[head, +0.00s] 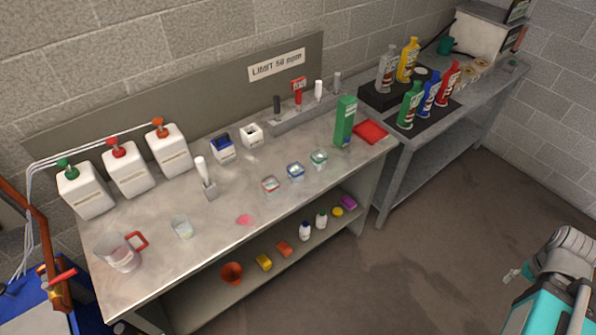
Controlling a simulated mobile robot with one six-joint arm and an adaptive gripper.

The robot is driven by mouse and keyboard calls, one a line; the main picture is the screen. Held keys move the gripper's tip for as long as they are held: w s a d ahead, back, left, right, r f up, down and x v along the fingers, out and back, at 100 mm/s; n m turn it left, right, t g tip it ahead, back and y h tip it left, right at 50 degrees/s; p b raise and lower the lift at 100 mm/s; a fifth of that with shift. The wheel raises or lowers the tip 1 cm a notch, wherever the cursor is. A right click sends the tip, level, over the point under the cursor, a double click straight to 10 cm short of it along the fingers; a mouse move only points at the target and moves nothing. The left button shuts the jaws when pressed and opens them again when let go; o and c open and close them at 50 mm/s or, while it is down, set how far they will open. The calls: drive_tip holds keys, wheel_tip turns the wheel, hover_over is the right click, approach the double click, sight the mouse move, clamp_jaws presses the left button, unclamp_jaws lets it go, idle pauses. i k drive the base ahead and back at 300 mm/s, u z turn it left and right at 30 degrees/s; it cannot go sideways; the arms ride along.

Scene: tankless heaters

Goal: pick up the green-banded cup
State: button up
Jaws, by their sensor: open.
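The green-banded cup (319,158) is a small clear cup standing upright on the steel bench (215,240). It is the right end of a slanting row, beside a blue-banded cup (295,171) and then a red-banded cup (270,184). The cups stand apart. My gripper (514,274) shows only as a small part at the lower right, beside my arm. It is far from the cups, out over the floor, and most of it is hidden. I see nothing held in it.
A green box (345,121) and a red tray (370,131) are right of the cups. White jugs (128,167), a measuring jug (119,252) and a beaker (181,227) stand left. A pink spill (244,220) lies on the bench. A lower shelf holds several small items.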

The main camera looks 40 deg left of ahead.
sight(318, 158)
drive_tip(key=z, duration=0.05)
drive_tip(key=k, duration=1.45)
drive_tip(key=u, duration=1.55)
drive_tip(key=i, duration=1)
drive_tip(key=z, duration=0.05)
